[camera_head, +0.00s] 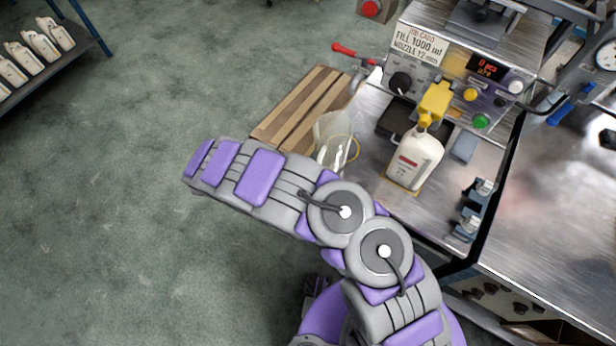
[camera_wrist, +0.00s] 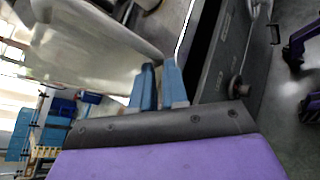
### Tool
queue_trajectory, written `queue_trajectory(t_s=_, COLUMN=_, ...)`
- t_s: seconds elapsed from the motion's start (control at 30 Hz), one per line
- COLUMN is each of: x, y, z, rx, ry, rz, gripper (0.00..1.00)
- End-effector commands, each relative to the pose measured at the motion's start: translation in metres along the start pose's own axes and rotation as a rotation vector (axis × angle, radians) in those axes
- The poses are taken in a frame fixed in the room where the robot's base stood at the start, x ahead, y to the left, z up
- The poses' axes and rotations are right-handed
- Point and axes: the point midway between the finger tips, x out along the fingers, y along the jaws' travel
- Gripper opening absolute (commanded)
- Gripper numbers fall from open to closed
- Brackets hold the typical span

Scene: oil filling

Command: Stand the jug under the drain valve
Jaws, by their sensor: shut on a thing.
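The clear, translucent jug (camera_head: 335,130) is beside the metal bench, at the right edge of a slatted wooden stand, partly hidden by my arm. A yellow ring (camera_head: 355,141) shows around its lower part. The drain valve with a red lever (camera_head: 344,49) is above and behind the jug; I cannot tell if the jug is directly under it. In the wrist view, my gripper (camera_wrist: 160,82) has blue fingertips close together beside the large pale jug wall (camera_wrist: 90,45). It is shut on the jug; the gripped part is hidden. My gripper is hidden in the head view.
A white bottle (camera_head: 415,160) stands under a yellow nozzle (camera_head: 432,102) on the filling bench. The slatted wooden stand (camera_head: 290,115) is left of the bench. A shelf with several white bottles (camera_head: 40,45) is at the far left. The green floor between is clear.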

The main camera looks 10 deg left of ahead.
Motion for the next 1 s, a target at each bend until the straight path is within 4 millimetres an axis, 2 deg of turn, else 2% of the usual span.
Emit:
queue_trajectory(t_s=0.4, x=0.026, y=0.022, z=-0.001, rx=0.006, ry=0.004, rz=-0.005, gripper=0.0)
queue_trajectory(t_s=0.7, x=0.036, y=0.036, z=-0.012, rx=0.001, ry=-0.001, rz=0.0, gripper=0.0)
queue_trajectory(t_s=1.0, x=0.049, y=0.047, z=-0.013, rx=0.003, ry=0.001, rz=-0.002, gripper=0.0)
